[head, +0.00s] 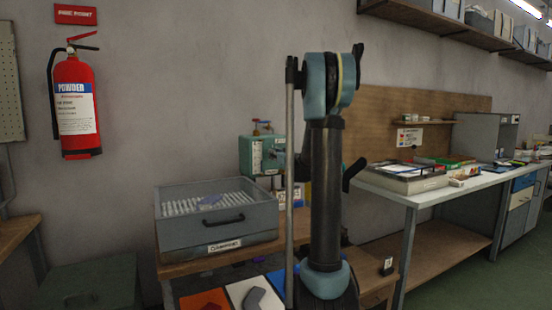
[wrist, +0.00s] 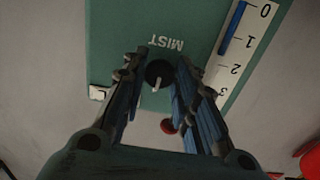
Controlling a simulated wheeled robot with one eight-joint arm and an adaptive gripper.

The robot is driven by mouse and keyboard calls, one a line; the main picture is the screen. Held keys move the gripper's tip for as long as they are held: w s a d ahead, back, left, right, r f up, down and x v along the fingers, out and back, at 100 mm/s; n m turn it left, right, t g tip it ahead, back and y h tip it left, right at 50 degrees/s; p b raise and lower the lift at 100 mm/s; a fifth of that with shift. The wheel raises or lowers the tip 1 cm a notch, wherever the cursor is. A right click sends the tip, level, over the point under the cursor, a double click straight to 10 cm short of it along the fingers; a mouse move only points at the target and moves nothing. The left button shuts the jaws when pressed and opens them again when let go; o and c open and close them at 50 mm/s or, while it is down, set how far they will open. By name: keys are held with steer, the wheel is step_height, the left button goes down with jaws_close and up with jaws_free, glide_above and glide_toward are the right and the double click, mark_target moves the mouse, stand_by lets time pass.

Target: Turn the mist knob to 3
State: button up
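In the wrist view the black mist knob (wrist: 159,73) sits on a green panel (wrist: 115,60), below the upside-down word MIST. Its white pointer points down and slightly left in the picture. A white scale strip (wrist: 246,50) numbered 0 to 3 runs along the panel's right side, with a blue bar from about 0 to a little past 1. My gripper (wrist: 158,66) is open, with one finger on each side of the knob. A gap shows on the left; contact on the right is unclear. In the head view a green box (head: 250,156) stands behind my arm, which hides its right part.
A red button (wrist: 168,126) and a small white part (wrist: 99,93) are near the fingers. In the head view a grey drawer tray (head: 180,230) stands on the bench in front of the green box. A fire extinguisher (head: 75,105) hangs at left; a long workbench (head: 440,194) is right.

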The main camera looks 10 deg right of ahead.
steer(key=shift+m, duration=0.3)
steer(key=m, duration=1.7)
steer(key=shift+s+d, duration=0.1)
steer(key=shift+m, duration=0.3)
stand_by(0.4)
steer(key=o, duration=1)
steer(key=shift+f, duration=0.1)
steer(key=shift+o, duration=0.2)
